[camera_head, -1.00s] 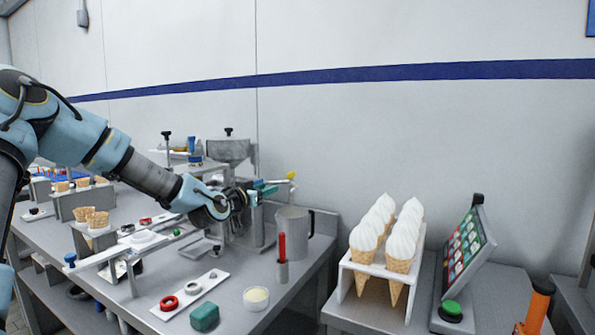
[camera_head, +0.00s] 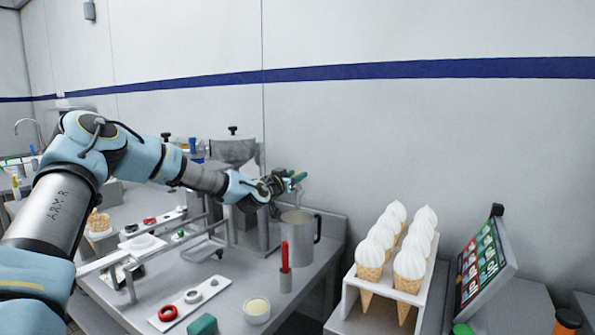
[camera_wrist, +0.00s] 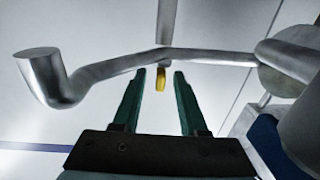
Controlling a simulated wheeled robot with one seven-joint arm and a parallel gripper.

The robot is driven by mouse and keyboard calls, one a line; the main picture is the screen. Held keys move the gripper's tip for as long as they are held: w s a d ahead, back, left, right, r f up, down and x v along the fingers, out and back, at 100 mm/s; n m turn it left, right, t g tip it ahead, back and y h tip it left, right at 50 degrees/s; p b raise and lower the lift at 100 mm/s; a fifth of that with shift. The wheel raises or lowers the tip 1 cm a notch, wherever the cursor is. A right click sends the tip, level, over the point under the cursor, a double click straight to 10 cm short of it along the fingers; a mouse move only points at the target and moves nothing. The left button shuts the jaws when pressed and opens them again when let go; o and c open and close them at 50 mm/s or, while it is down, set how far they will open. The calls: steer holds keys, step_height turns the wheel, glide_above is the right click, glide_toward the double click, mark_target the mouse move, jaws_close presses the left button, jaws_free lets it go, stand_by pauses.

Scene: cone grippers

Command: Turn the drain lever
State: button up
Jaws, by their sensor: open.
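The drain lever shows in the wrist view as a small yellow-ended handle (camera_wrist: 161,82) hanging below a grey metal pipe (camera_wrist: 120,64) with a bent spout end. My gripper (camera_wrist: 159,72) has green fingers, open and spread on either side of the yellow end. No contact shows, and I cannot tell how far the lever sits between the fingers in depth. In the head view my gripper (camera_head: 299,177) is beside the grey machine with the hopper (camera_head: 234,150), above a metal pitcher (camera_head: 297,226). The yellow end is hidden there.
A red-handled tool in a small holder (camera_head: 285,268) stands in front of the pitcher. A white stand (camera_head: 375,291) with several ice cream cones is at right, beside a tilted screen (camera_head: 484,266). A strip with rings (camera_head: 209,304) lies in front. The wall is close behind.

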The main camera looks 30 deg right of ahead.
steer(key=shift+w+d, duration=0.4)
steer(key=shift+d, duration=0.2)
steer(key=shift+c, duration=0.4)
jaws_close()
